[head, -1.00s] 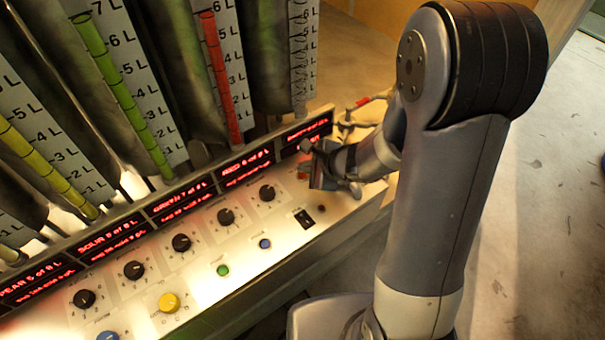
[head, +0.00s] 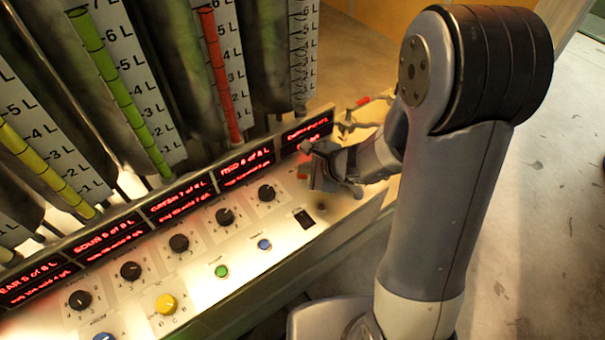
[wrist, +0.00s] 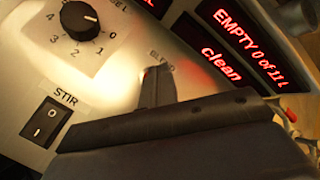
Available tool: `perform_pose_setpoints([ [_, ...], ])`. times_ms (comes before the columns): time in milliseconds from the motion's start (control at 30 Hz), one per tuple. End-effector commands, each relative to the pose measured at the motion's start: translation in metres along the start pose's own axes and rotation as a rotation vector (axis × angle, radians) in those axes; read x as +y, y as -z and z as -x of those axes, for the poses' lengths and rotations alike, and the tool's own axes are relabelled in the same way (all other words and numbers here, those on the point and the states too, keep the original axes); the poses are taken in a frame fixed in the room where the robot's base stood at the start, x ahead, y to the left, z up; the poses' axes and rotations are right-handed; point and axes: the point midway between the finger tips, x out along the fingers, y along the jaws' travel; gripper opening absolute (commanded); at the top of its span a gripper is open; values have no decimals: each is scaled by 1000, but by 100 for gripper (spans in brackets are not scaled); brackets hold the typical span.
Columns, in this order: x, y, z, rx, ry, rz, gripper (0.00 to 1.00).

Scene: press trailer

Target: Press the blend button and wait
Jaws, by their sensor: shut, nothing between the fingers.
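The blend button is mostly hidden by my gripper (head: 318,172) at the right end of the lit control panel (head: 205,288). A small red part, likely the blend button (head: 304,170), shows beside the fingers in the head view. In the wrist view, my gripper's shut fingertips (wrist: 156,82) stand over the panel just below the partly covered "BLEND" label (wrist: 161,62). A sliver of red shows at the fingertip's left edge. The fingers hold nothing. I cannot tell whether they touch or press the button.
A black STIR rocker switch (wrist: 46,121) and a dial (wrist: 80,21) lie left of my fingers. The display (wrist: 240,45) above reads "EMPTY 0 of 11 L" and "clean". Several dials, coloured buttons and tall graduated tubes line the panel. Open floor (head: 530,230) lies to the right.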

Motion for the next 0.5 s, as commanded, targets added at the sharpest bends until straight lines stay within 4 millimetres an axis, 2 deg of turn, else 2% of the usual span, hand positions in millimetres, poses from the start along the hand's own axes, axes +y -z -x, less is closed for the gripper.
perform_pose_setpoints([
  [500, 3, 2, -4, 0, 0, 0, 0],
])
